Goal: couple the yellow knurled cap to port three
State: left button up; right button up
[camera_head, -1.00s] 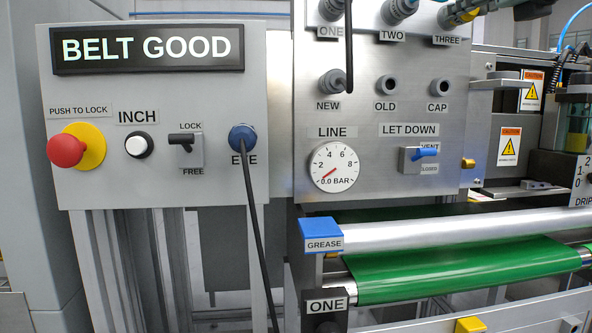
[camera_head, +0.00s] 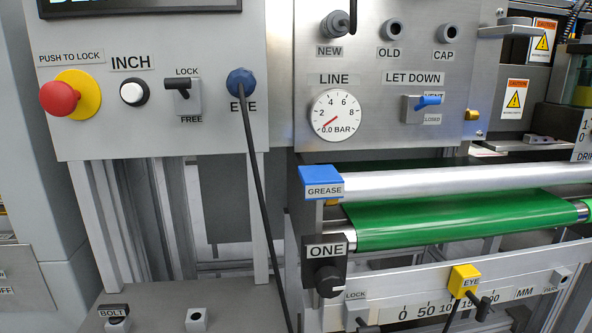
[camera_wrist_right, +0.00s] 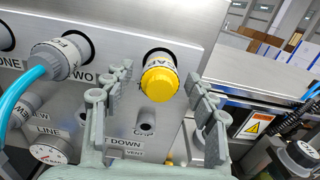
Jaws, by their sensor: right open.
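The yellow knurled cap (camera_wrist_right: 160,83) shows in the right wrist view at the third port hole from the left, in the upper row. A grey collar marked CAP is behind it, and a dark ring of the port (camera_wrist_right: 158,53) shows around it. I cannot tell how far in it sits. My right gripper (camera_wrist_right: 160,75) is open, with one finger on each side of the cap and visible gaps between. The CAP parking hole (camera_head: 448,34) is empty in the head view. The upper ports are out of the head view. My left gripper is not in view.
A fitting with a blue hose (camera_wrist_right: 55,60) stands in port two, left of my right gripper. The line gauge (camera_head: 335,115) reads about 0.0 bar. The vent lever (camera_head: 428,101) sits below the parking holes. A green belt (camera_head: 460,218) runs below the panel.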

jog(key=s+d+b, duration=0.1)
jog(key=s+b, duration=0.1)
jog(key=s, duration=0.6)
jog(key=shift+s, duration=0.4)
jog(key=shift+d, duration=0.1)
dwell(1.6)
